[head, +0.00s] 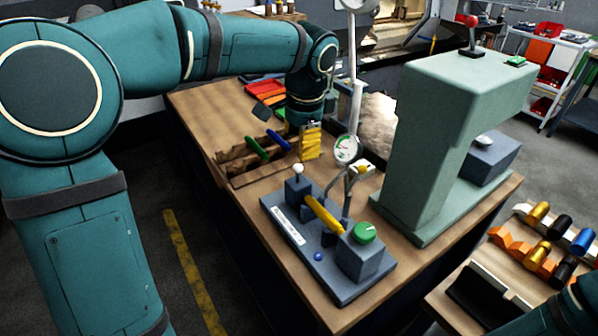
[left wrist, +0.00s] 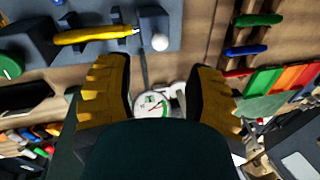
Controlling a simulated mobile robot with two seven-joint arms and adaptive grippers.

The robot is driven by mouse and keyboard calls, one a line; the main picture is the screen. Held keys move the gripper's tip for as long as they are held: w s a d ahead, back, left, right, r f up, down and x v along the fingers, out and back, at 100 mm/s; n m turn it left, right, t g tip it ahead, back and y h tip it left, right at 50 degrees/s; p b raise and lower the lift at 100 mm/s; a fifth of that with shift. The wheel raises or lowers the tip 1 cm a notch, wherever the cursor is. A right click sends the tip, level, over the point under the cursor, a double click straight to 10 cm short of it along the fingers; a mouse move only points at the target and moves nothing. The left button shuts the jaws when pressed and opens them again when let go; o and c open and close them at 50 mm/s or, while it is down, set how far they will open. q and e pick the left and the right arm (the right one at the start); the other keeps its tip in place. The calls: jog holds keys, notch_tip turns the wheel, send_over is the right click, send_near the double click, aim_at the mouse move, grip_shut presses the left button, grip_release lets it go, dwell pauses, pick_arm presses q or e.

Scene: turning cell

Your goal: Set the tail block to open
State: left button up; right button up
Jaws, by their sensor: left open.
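A grey fixture plate (head: 290,255) lies on the wooden bench. A small block with a white ball knob (head: 298,169) stands at its far end, and a larger block (head: 365,262) with a green knob (head: 364,232) stands at its near end. I cannot tell for sure which is the tail block. A yellow-handled tool (head: 324,215) lies between them. In the left wrist view the white ball (left wrist: 160,42) shows at the top middle, beyond the fingers. My left gripper (head: 311,150) is open and empty, behind the ball-knob block and apart from it. My right gripper is out of view.
A dial gauge (head: 346,149) on a stand is close beside my left gripper. A tall green machine (head: 425,150) stands at the right. Green and blue handled tools (head: 257,147) lie in a wooden rack at the left. Coloured trays (head: 266,91) are at the back.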

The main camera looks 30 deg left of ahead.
aim_at(298, 165)
pick_arm(q)
jog(key=f, duration=0.3)
jog(key=w+f+b, duration=0.1)
jog(key=f, duration=0.2)
jog(key=a+f+b, duration=0.1)
jog(key=f, duration=0.1)
jog(key=shift+w+a+f, duration=0.1)
jog(key=shift+w+f, duration=0.05)
jog(key=shift+f, duration=0.25)
jog(key=shift+o, duration=0.3)
grip_shut()
